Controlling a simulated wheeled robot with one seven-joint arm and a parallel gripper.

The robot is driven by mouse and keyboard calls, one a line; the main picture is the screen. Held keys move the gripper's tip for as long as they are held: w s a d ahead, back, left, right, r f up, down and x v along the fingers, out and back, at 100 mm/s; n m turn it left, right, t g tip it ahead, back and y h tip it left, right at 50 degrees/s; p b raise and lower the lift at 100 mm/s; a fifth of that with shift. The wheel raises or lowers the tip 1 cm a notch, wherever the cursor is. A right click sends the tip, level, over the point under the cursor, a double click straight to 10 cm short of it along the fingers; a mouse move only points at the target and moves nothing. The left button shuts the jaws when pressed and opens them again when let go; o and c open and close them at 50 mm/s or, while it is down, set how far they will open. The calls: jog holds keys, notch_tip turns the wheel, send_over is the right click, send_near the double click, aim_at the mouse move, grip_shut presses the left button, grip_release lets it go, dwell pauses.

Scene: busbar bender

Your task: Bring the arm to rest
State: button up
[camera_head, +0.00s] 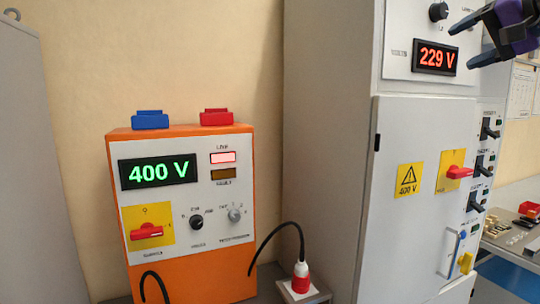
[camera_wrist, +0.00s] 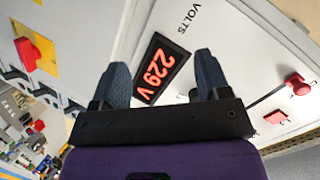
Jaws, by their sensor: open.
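My gripper (camera_head: 478,40) shows at the top right of the head view, in front of the upper part of the grey cabinet (camera_head: 330,150). In the wrist view my gripper (camera_wrist: 165,80) has its two dark fingers spread apart with nothing between them. Past the fingers is the cabinet's voltmeter display (camera_wrist: 160,70) with red digits. In the head view this display (camera_head: 435,57) reads 229 V. I cannot tell the exact gap between the fingertips and the panel.
An orange supply box (camera_head: 190,270) reading 400 V stands left, with blue (camera_head: 150,120) and red (camera_head: 216,117) blocks on top. A red-white plug (camera_head: 300,278) with a black cable stands beside it. A red switch handle (camera_head: 458,172) is on the cabinet. A bench with small parts (camera_head: 528,210) is at right.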

jog(key=s+a+f+n+g+h, duration=0.2)
jog(key=s+f, duration=0.4)
jog(key=f, duration=0.4)
jog(key=s+a+f+n+g+h, duration=0.2)
jog(key=s+a+f+g, duration=0.1)
jog(key=s+a+f, duration=0.2)
jog(key=s+a+f+n+g+h, duration=0.2)
jog(key=s+f, duration=0.7)
jog(key=f, duration=0.5)
jog(key=shift+s+a+f+g, duration=0.25)
jog(key=shift+a+f+g, duration=0.05)
jog(key=shift+a, duration=0.4)
dwell(1.2)
